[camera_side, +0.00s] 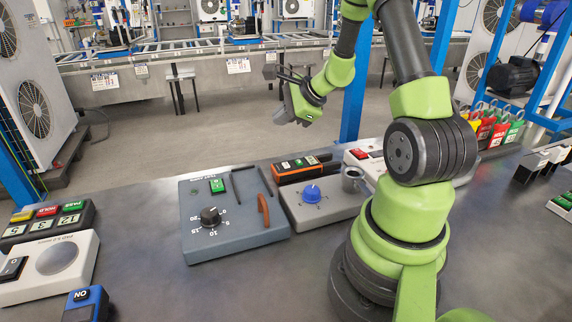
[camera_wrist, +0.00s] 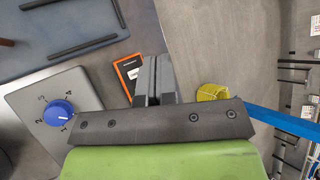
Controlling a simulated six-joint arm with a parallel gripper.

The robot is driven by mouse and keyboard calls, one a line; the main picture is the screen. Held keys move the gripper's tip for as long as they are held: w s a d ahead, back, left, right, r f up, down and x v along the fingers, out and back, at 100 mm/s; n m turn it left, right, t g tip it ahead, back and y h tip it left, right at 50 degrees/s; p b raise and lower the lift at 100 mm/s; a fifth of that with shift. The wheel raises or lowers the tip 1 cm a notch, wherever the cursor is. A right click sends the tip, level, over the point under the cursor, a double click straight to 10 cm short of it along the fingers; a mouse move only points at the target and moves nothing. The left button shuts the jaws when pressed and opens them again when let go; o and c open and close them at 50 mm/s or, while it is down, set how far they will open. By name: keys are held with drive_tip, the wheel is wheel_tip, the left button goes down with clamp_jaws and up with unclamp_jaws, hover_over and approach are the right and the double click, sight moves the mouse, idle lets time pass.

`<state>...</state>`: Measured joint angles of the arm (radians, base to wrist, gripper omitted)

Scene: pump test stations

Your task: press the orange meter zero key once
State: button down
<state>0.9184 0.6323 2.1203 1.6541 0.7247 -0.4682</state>
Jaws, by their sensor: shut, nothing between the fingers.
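The orange-and-black meter (camera_side: 297,168) lies on the bench behind the grey box with the blue knob in the side view. Small coloured marks or keys show on its top, but I cannot make out which is the zero key. In the wrist view the meter (camera_wrist: 127,68) is partly hidden behind my fingers. My gripper (camera_wrist: 152,75) is shut and empty, with its fingers covering the meter's right part in that view. In the side view my gripper is raised well above the bench, apart from the meter; its fingertips are hard to make out there.
A grey-blue panel (camera_side: 235,232) with a black dial, green key and brown handle stands left of the meter. A blue knob (camera_side: 312,193) is close in front of it. A metal cup (camera_side: 351,180) and a white box with red key (camera_side: 357,154) stand to its right.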

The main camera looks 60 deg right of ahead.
sight(286, 165)
drive_tip(key=shift+s+d+f+m, duration=0.25)
drive_tip(key=shift+d+f+m, duration=0.15)
drive_tip(key=shift+d+f, duration=0.15)
drive_tip(key=shift+f, duration=4.35)
drive_tip(key=shift+f, duration=0.4)
drive_tip(key=shift+f, duration=0.45)
drive_tip(key=shift+r, duration=0.9)
